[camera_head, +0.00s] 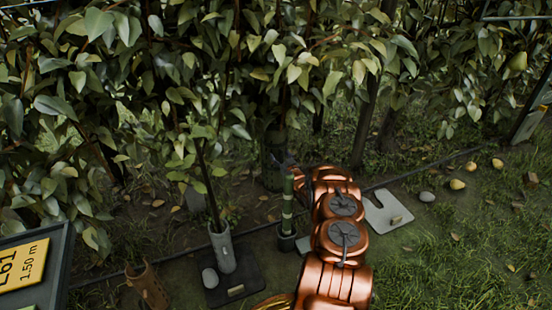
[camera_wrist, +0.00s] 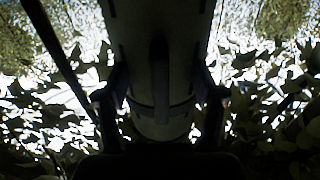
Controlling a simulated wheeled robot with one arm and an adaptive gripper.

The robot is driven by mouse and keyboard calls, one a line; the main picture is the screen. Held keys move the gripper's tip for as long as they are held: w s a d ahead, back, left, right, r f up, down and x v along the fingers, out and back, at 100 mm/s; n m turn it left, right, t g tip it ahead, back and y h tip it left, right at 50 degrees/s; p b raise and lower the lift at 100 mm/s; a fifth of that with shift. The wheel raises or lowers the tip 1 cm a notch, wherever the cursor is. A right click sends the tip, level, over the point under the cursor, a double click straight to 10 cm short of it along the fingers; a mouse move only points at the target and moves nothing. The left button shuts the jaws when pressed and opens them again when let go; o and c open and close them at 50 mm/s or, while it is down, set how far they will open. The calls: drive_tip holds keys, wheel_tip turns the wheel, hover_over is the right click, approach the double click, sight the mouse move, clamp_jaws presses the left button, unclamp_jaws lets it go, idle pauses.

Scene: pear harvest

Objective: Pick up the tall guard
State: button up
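A tall guard, a wide pale tube, fills the upper middle of the wrist view (camera_wrist: 165,125). In the head view a dark green-grey cylinder (camera_head: 273,165), apparently this guard, stands upright at the far end of my arm, in the shade below the leaves. My gripper (camera_wrist: 162,105) has one finger on each side of the tube, and both seem to press against it. In the head view my gripper (camera_head: 287,164) is small and dark at the cylinder's right side. Whether the guard's lower end touches the ground is hard to tell.
A grey tube (camera_head: 222,248) surrounds a thin trunk on a dark plate (camera_head: 245,278), beside a pale stone (camera_head: 210,278). A green banded post (camera_head: 287,205) stands left of my arm. A brown guard (camera_head: 148,287) and a sign (camera_head: 22,268) are lower left. Fallen pears (camera_head: 457,184) lie right.

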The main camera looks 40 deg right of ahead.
sight(279, 148)
clamp_jaws()
idle(0.3)
drive_tip(key=shift+r, duration=0.1)
drive_tip(key=shift+r+p, duration=0.4)
drive_tip(key=shift+r, duration=0.1)
wheel_tip(279, 148, up, 3)
drive_tip(key=shift+w+f+p, duration=0.1)
drive_tip(key=shift+p, duration=0.8)
drive_tip(key=p+v, duration=0.5)
drive_tip(key=v, duration=1.3)
drive_tip(key=shift+f, duration=0.3)
drive_tip(key=shift+a, duration=0.15)
